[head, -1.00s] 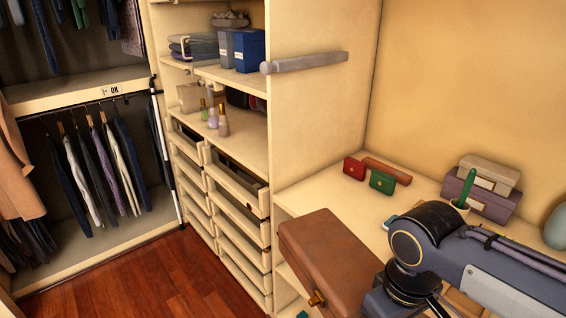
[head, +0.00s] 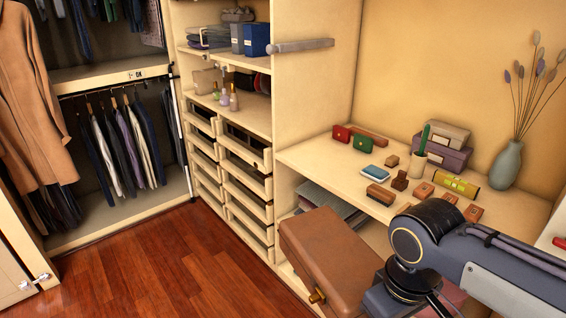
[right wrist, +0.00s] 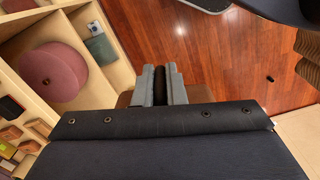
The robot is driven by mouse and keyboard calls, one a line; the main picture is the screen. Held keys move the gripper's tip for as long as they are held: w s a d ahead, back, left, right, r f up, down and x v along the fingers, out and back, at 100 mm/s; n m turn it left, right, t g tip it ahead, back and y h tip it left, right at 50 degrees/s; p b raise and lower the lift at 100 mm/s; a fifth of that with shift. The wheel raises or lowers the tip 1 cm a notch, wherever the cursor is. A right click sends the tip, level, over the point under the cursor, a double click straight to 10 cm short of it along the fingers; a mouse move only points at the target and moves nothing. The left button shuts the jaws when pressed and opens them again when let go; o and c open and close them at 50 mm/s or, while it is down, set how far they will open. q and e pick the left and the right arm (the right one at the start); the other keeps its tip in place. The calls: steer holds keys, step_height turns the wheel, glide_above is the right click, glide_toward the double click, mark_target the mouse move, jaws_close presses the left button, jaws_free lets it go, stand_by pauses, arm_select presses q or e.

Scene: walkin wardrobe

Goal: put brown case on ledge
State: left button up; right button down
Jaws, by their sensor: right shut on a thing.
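The brown case (head: 328,255) is a flat box with a brass clasp, tilted in the air in front of the shelf unit in the head view. My right arm reaches it from the right, and the fingers are hidden there. In the right wrist view my right gripper (right wrist: 160,85) is shut on the case, of which only small brown parts (right wrist: 201,94) show. The cream ledge (head: 318,158) is the waist-high top behind and above the case, with small goods on it and a bare strip at its left front. My left gripper is not in view.
On the ledge stand red and green purses (head: 341,133), stacked boxes (head: 440,150), a vase (head: 506,165) and several small boxes. A lower shelf holds flat folders (head: 335,203). Drawers (head: 245,185) stand to the left. The wooden floor (head: 150,265) is clear.

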steer(key=w+d+f+m, duration=0.1)
steer(key=w+f+m, duration=0.1)
steer(key=w+f, duration=0.6)
steer(key=w+d+f+m, duration=0.2)
steer(key=w+f, duration=0.5)
steer(key=f, duration=0.7)
steer(key=shift+w+d+f+m, duration=0.15)
steer(key=shift+w+f+m, duration=0.1)
steer(key=shift+w+m, duration=0.2)
